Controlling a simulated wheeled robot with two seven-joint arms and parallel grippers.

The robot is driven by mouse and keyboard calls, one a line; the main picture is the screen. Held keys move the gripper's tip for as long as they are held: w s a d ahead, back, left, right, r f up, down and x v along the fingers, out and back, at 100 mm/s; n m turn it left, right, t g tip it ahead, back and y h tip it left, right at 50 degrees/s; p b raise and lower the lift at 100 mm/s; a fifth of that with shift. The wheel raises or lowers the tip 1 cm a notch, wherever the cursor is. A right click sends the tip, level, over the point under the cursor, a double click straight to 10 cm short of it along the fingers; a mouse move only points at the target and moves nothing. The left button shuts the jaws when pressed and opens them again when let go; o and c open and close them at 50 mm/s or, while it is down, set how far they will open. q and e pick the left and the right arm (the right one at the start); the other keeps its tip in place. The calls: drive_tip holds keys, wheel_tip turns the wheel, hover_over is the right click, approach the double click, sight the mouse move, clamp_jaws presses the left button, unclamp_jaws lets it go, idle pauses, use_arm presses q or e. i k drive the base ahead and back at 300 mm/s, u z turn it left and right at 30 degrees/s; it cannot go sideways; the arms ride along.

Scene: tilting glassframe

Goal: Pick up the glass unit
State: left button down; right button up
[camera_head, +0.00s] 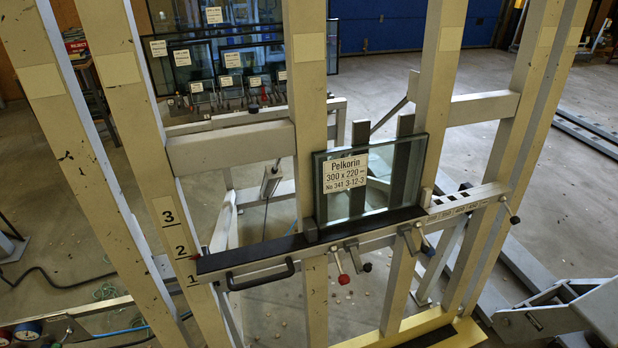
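The glass unit (381,192) is a small, clear, double-pane rectangle with a dark edge. It stands upright on the dark ledge of the tilting frame's crossbar (345,233), leaning against the uprights behind it. A white label (345,174) on its upper left reads "Pelkorin 300 x 220" and "No 341 3-12-3". Its top and right edges show free. I cannot make out either of my grippers in the head view, and nothing is seen touching the glass.
Tall beige uprights (309,75) flank the glass. Below the ledge are a black handle (261,277) and clamp levers with red (344,279) and black knobs. Several labelled panes stand on a rack (220,80) behind. Cables lie on the floor at lower left.

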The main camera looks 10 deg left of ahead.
sight(353, 183)
drive_tip(key=u, duration=2.95)
drive_tip(key=k, duration=0.7)
drive_tip(key=z, duration=1.3)
